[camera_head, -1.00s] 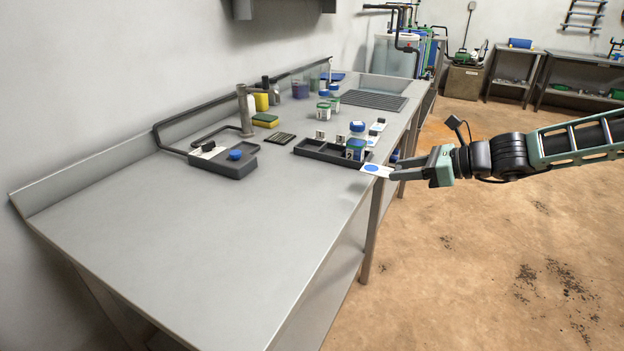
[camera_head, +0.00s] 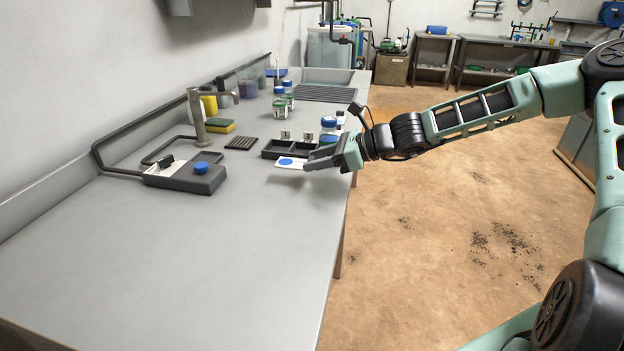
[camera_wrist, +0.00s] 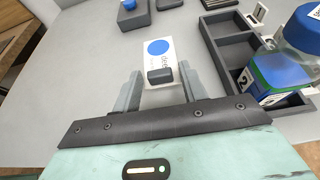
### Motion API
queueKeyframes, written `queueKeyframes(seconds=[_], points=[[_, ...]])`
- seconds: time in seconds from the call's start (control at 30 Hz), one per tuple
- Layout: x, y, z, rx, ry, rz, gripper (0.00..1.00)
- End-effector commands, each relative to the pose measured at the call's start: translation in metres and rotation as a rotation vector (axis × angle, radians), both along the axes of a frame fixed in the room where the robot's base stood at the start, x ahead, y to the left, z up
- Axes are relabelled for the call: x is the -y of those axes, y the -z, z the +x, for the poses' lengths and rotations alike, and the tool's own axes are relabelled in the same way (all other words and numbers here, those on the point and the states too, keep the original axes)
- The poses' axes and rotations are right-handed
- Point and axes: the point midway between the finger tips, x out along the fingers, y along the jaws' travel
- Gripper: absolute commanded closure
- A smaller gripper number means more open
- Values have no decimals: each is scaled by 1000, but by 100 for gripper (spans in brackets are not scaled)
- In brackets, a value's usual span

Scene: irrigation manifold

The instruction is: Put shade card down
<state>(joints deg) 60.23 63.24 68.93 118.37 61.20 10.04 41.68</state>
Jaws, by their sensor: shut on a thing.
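The shade card (camera_head: 290,163) is a small white card with a blue disc, and it also shows in the wrist view (camera_wrist: 160,54). My gripper (camera_head: 312,161) is shut on the near end of the card, with a dark block on the card between the fingers in the wrist view (camera_wrist: 160,80). The card is over the grey bench (camera_head: 240,240), just in front of the dark compartment tray. I cannot tell whether the card touches the bench top.
A grey device with a blue knob (camera_head: 187,177) stands to the left. The front of the bench is clear.

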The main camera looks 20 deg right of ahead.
Motion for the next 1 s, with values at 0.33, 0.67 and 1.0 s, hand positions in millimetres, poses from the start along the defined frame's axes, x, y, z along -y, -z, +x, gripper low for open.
queueKeyframes(seconds=[0.33,0.67,1.0], points=[[0,42,0,-1,0,2,79],[0,47,0,2,-1,-1,79],[0,50,0,1,0,-1,36]])
